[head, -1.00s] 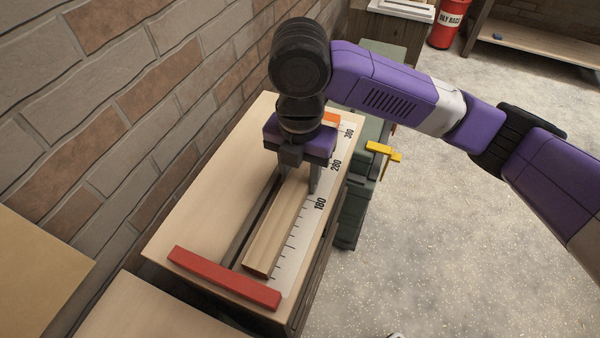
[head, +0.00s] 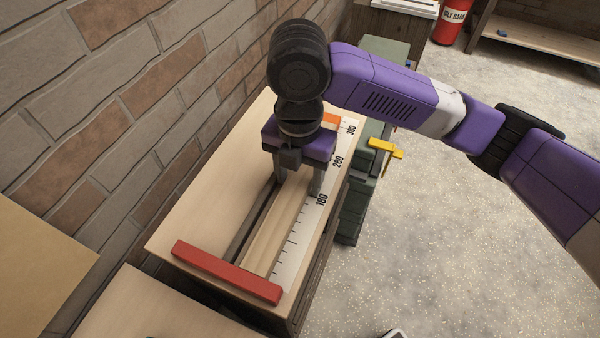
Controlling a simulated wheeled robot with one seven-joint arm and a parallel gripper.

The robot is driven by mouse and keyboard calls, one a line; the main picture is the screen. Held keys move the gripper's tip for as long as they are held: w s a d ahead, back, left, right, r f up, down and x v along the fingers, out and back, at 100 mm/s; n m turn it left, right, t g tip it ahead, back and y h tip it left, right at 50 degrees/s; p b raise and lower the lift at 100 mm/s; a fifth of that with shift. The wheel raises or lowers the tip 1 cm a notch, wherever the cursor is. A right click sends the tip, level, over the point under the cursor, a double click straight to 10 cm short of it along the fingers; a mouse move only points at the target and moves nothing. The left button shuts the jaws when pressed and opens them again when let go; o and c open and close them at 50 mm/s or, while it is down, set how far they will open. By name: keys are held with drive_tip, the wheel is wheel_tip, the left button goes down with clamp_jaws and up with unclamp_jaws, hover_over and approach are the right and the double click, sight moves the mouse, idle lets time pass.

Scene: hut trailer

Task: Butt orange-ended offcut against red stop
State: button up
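The offcut (head: 271,234) is a long pale wooden strip lying flat along the scale on the bench. Its near end meets the inner side of the red stop (head: 225,272), with no gap that I can see; the stop's top edge may hide a small one. An orange patch (head: 331,118) shows behind my gripper, in line with the strip, and appears to be its far end. My gripper (head: 298,188) points down over the strip, one finger on each side. I cannot tell whether the fingers press on it.
A white scale (head: 292,250) runs along the strip's right side, with a dark slot (head: 250,222) on its left. The brick wall (head: 120,130) stands close on the left. A yellow clamp-like piece (head: 384,148) juts out right of the bench. Open floor lies right.

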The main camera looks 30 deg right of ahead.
sight(299, 178)
drive_tip(key=shift+o, duration=0.7)
drive_tip(key=shift+w+r, duration=0.1)
drive_tip(key=shift+r, duration=0.35)
wheel_tip(299, 178, up, 7)
drive_tip(key=shift+f, duration=0.1)
